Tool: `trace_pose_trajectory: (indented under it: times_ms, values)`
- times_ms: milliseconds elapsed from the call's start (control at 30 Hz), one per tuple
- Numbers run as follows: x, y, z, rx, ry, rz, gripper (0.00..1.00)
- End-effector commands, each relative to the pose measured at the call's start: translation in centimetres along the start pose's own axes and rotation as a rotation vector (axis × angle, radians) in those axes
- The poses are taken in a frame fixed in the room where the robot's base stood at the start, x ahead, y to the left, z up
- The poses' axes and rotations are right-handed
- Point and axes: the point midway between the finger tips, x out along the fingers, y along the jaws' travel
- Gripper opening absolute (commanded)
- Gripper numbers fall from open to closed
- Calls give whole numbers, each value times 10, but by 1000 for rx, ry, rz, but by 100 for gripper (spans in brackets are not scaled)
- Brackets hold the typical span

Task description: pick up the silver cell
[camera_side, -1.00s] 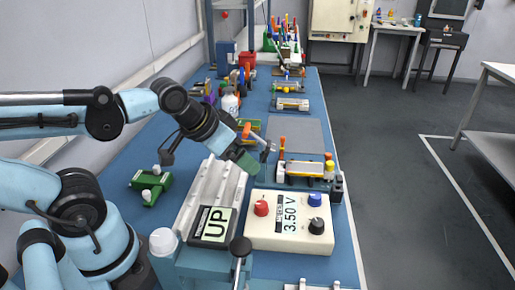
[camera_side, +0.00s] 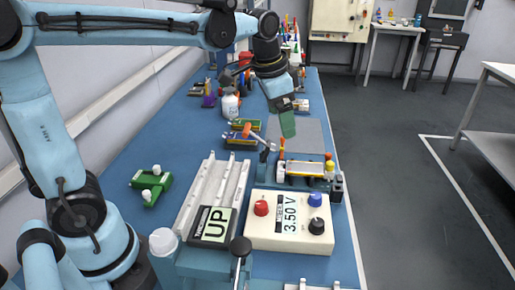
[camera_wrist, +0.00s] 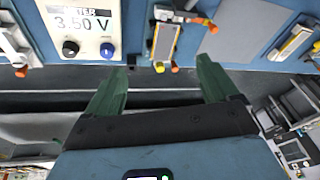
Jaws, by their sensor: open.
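A flat silver piece with a yellowish edge, which looks like the silver cell (camera_side: 304,168), lies in a small fixture with orange and yellow knobs, behind the meter in the side view. In the wrist view the silver piece (camera_wrist: 164,42) is at top centre, upright in the picture. My gripper (camera_side: 287,128) points down above the bench, just beyond this fixture in the side view. Its green fingers are spread with nothing between them in the wrist view (camera_wrist: 162,66). The gap lines up with the fixture's near end there. I cannot tell its exact height.
A white meter (camera_side: 290,221) reading 3.50 V and a pale rail (camera_side: 213,195) stand in front. A bare grey mat (camera_side: 308,133) lies behind the fixture. Another fixture (camera_side: 291,104) and a white bottle (camera_side: 230,105) stand farther back. A green clamp (camera_side: 151,184) is at left.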

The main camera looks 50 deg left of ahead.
Motion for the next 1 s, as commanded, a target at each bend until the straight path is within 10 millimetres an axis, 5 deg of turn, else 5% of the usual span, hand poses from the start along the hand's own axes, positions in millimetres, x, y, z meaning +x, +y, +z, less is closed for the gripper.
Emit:
trace_pose_trajectory:
  times_ms: [433,767,1000]
  values:
    - [50,-26,-65,293,-197,126,87]
    - [72,-28,-71,357,-236,162,87]
    - [107,-23,-62,356,-235,161,87]
